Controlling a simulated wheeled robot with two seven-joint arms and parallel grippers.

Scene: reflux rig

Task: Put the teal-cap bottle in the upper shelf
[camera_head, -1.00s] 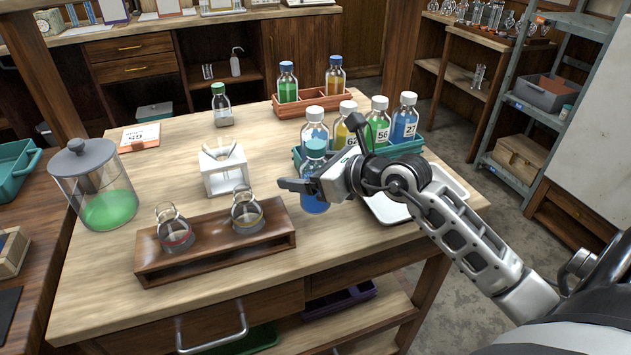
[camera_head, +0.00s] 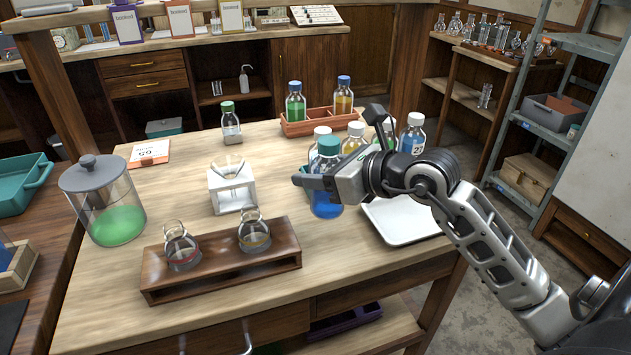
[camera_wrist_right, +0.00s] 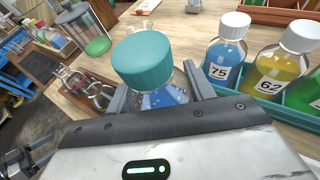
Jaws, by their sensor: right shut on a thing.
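The teal-cap bottle (camera_head: 327,190) holds blue liquid and is upright in the head view, in front of the bottle rack. Its teal cap (camera_wrist_right: 142,60) fills the middle of the right wrist view, with the body between the two fingers. My right gripper (camera_head: 325,184) is shut on this bottle. I cannot tell exactly how far its base is above the table. The upper shelf could be a level of the grey metal shelf unit (camera_head: 548,132) at the right; the frames do not label it.
A teal rack (camera_wrist_right: 300,117) with several white-cap bottles stands beside the held bottle. A white tray (camera_head: 405,222) lies under my right arm. A wooden flask stand (camera_head: 225,267), a white holder (camera_head: 233,188) and a glass jar (camera_head: 104,205) stand to the left.

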